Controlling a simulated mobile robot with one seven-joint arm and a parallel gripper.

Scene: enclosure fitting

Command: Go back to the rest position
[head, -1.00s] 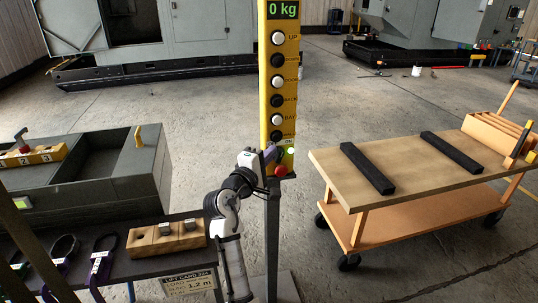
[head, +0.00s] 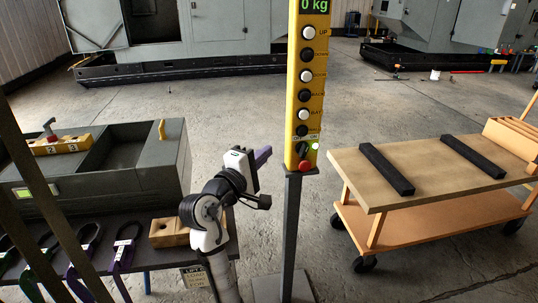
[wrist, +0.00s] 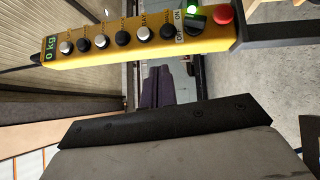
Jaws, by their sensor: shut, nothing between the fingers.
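My gripper (head: 263,156) shows in the head view at the end of my bent arm, just left of the yellow control pendant (head: 305,95). Its purple fingers are together with nothing between them. They appear apart from the pendant, near the height of its lower knob and red button (head: 305,166). In the wrist view the purple fingers (wrist: 158,92) show beyond a dark plate, with the pendant (wrist: 110,40) lying across the top. Its display reads 0 kg and a green light is lit.
A grey bench box (head: 160,165) and dark table with slings (head: 125,253) and a wooden block (head: 168,232) are at left. A wooden-topped cart (head: 440,180) with two black bars stands at right. The pendant's post (head: 291,235) rises close by. Open floor lies behind.

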